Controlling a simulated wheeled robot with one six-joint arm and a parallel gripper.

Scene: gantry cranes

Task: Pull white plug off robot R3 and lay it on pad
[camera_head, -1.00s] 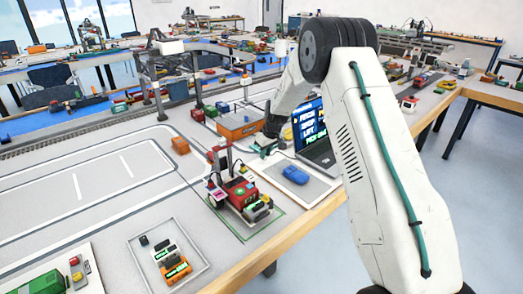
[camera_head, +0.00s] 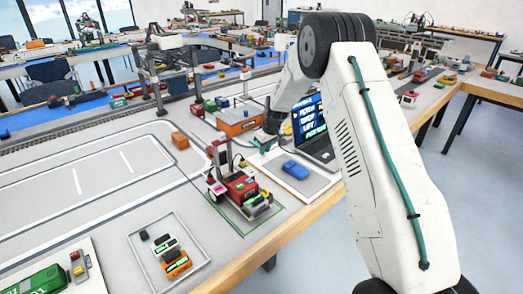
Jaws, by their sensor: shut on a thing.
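The red wheeled robot (camera_head: 239,188), which I take to be R3, stands inside a green outline near the table's front edge.
A blue car (camera_head: 295,169) sits on a white mat (camera_head: 316,183) right of the robot, in front of an open laptop (camera_head: 313,128).

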